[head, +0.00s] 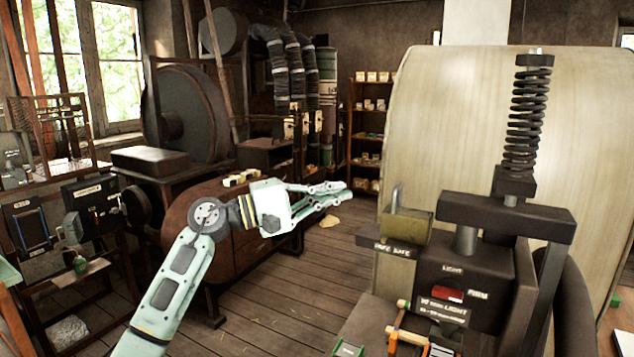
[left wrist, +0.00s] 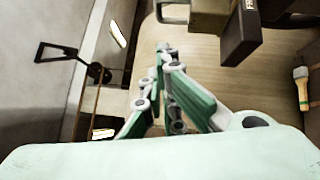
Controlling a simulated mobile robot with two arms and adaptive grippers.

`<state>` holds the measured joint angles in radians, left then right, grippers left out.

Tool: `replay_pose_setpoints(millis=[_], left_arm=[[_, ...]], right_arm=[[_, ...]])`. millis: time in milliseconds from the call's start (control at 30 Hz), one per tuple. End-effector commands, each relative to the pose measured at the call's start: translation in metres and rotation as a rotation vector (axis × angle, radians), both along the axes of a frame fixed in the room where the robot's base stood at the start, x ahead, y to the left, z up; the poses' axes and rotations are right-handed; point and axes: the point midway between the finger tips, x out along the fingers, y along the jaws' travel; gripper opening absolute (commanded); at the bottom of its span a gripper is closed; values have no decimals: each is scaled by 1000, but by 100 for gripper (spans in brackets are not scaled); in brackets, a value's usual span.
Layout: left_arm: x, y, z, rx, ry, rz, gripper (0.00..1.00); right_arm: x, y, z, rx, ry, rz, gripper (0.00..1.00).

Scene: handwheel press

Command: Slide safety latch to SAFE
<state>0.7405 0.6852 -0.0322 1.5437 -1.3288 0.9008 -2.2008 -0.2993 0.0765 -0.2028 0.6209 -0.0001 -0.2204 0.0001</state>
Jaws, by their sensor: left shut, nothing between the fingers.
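The press (head: 465,270) stands at the right with a dark body and a coiled spring on top. On its left side is a brass-coloured block (head: 407,226) with an upright grey pin (head: 395,198), which looks like the safety latch. A dark label plate reading SAFE (head: 396,248) sits just below it; the latch's setting cannot be told. My left gripper (head: 347,190) is shut and empty, left of the brass block and apart from it, pointing right. It also shows in the left wrist view (left wrist: 163,48), with a dark press part (left wrist: 240,38) beyond it. My right gripper is out of view.
A large pale rounded panel (head: 590,120) stands behind the press. An orange-handled tool (head: 398,325) lies low at the press's front.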

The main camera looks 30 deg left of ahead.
Motion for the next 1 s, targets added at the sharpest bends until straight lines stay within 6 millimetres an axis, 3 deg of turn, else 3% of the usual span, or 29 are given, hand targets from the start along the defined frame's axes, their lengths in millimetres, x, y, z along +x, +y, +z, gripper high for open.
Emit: replay_pose_setpoints(millis=[33,200,400,1000], left_arm=[[7,-9,9,-3,2,-3,0],[29,-33,13,-3,2,-3,0],[26,-56,14,0,1,-2,0],[25,-68,12,1,1,0,0]], right_arm=[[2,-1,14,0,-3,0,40],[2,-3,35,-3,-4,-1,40],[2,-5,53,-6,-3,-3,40],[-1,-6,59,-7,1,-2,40]])
